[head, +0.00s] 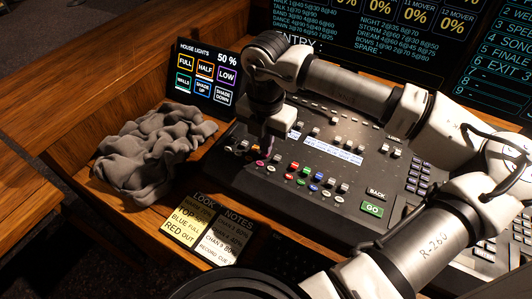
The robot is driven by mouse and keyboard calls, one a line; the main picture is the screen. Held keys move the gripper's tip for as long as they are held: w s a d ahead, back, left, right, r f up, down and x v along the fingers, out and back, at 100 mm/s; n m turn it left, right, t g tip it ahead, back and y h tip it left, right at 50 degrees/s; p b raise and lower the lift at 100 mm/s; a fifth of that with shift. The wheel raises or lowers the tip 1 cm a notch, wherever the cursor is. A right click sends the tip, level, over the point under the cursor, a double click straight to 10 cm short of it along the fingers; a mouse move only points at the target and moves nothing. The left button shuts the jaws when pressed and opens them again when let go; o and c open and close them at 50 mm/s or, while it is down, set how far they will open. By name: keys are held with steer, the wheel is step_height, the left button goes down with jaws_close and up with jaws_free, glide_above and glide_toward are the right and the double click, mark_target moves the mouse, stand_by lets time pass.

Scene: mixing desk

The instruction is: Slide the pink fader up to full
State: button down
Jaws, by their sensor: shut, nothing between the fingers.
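The dark mixing desk (235,178) has a row of small fader caps with round buttons in front of it. A small pink piece (260,163) shows at the front left of the desk; it looks like a round button. I cannot make out a pink fader cap, and part of the cap row is hidden by my gripper. My gripper (267,152) points down over this row, shut and empty, just behind the pink piece. Whether its tips touch a cap is unclear. A red cap (294,166) and a green cap (306,171) stand to its right.
A lit house-lights screen (208,75) stands behind left, and larger monitors (350,25) stand at the back. A crumpled grey cloth (150,150) lies left of the desk. Two note cards (205,229) lie in front. My arm spans the desk's right side.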

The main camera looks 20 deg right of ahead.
steer(key=shift+f+b, duration=0.4)
steer(key=shift+b, duration=0.1)
stand_by(1.0)
steer(key=shift+w+d, duration=0.15)
steer(key=shift+w+d+b, duration=0.4)
steer(key=shift+w+d, duration=0.25)
steer(key=shift+d, duration=0.05)
steer(key=shift+w+d, duration=0.1)
stand_by(0.5)
steer(key=shift+w+d+f+b, duration=0.1)
steer(key=shift+w+d+b, duration=0.25)
steer(key=shift+w+d, duration=0.5)
steer(key=shift+d, duration=0.05)
steer(key=shift+w+d+b, duration=0.3)
steer(key=shift+r+p, duration=1.2)
steer(key=shift+r, duration=1.35)
steer(key=shift+r, duration=0.1)
